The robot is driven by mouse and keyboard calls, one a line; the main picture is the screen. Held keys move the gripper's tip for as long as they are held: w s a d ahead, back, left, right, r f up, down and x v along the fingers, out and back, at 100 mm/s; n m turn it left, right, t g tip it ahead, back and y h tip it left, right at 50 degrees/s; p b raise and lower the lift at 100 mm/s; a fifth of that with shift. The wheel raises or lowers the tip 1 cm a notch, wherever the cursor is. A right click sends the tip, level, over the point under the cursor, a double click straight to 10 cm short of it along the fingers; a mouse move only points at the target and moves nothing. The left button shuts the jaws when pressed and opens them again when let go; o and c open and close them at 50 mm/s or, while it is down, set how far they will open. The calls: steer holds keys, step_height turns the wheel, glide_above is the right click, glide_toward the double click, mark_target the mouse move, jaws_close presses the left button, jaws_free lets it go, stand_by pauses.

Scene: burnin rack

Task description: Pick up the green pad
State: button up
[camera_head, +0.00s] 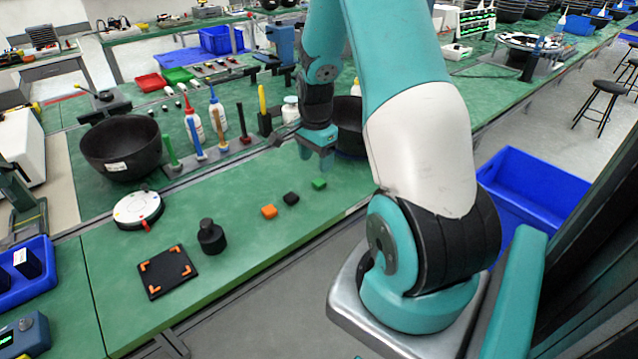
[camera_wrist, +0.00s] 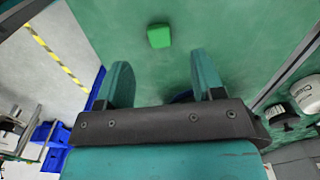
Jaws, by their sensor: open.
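The green pad (camera_head: 319,184) is a small block lying flat on the green bench top, at the right end of a short row of small pads. My gripper (camera_head: 317,160) is above the bench, a little behind the green pad in the head view. In the wrist view the green pad (camera_wrist: 159,36) lies beyond the two fingertips, roughly midway between them and apart from them. My gripper (camera_wrist: 163,82) also shows there, with its teal fingers spread and nothing between them.
A black pad (camera_head: 291,199) and an orange pad (camera_head: 269,211) lie left of the green pad. A black knobbed weight (camera_head: 211,237) and a black square plate with orange corners (camera_head: 168,271) are nearer. A black bowl (camera_head: 349,112) stands behind my gripper. Bench around the pads is clear.

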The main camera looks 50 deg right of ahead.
mark_target(316, 183)
steer(key=shift+s+a+f+p, duration=0.1)
steer(key=shift+f+p, duration=0.15)
steer(key=shift+f, duration=1.55)
steer(key=shift+a+f+p, duration=0.1)
steer(key=shift+f+p, duration=0.15)
steer(key=shift+f, duration=1.5)
steer(key=c, duration=1)
